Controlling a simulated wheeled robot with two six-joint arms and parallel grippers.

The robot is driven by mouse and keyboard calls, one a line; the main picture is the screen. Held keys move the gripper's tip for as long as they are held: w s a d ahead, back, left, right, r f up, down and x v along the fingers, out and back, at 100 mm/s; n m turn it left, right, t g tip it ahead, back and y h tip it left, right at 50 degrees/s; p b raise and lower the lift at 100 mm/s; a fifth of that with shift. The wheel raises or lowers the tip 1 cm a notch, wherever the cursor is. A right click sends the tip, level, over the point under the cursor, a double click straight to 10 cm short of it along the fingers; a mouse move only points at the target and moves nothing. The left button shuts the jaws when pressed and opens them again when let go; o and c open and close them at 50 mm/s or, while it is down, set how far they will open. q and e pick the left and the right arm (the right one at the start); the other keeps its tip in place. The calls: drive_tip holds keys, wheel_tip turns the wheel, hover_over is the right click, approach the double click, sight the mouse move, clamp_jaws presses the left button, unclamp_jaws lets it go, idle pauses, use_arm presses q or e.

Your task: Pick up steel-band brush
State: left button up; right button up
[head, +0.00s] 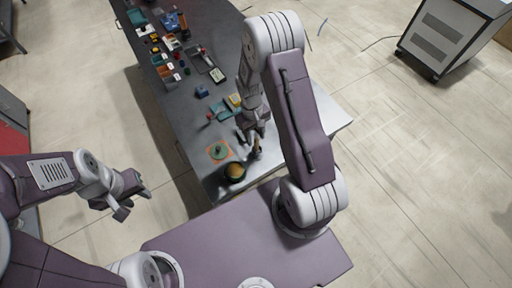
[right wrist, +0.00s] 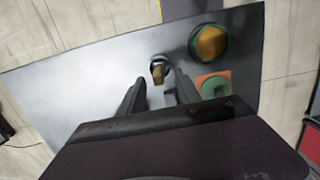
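A small brush-like item with a brown part and a grey, metallic-looking part (right wrist: 158,72) is on the metal table in the right wrist view; I take it to be the steel-band brush. In the head view it is small and partly hidden by my right gripper (head: 253,145), near the table's front end. My right gripper is open, with its two dark fingers (right wrist: 158,92) on either side of the space just short of the brush. I see no grip on it. My left gripper (head: 133,203) is open and empty, off the table to the left.
A round dark green bowl with a yellow-brown inside (head: 235,172) stands near the table's front corner. An orange square with a green disc (head: 219,151) lies beside it. Several small parts and trays (head: 172,40) crowd the far table. A grey cabinet (head: 450,35) stands right.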

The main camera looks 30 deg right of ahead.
sight(258, 151)
drive_tip(key=f, duration=0.2)
drive_tip(key=f+p, duration=0.1)
drive_tip(key=f, duration=0.2)
drive_tip(key=shift+s+d+f, duration=0.1)
drive_tip(key=shift+s+f, duration=0.25)
clamp_jaws()
